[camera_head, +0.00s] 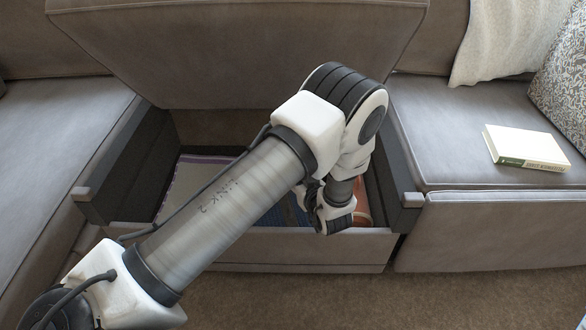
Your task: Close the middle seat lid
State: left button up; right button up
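The middle seat lid (240,60) is a grey-brown cushioned panel, raised and tilted back over the open storage space. The storage box (300,248) below it has dark side walls and a fabric front. My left arm reaches in from the lower left across the box. My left gripper (312,208) hangs over the right part of the box, near its front wall, below the raised lid and apart from it. Its fingers are partly hidden by the wrist, so their opening is unclear. My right gripper is out of view.
Striped fabric (187,180) and an orange-brown item (362,203) lie in the box, partly hidden by my arm. The left seat (60,140) is clear. A book (525,147) lies on the right seat (440,125), beside cushions. Carpet (400,300) lies in front.

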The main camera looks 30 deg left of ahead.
aim_at(174, 54)
jog(key=u, duration=1.35)
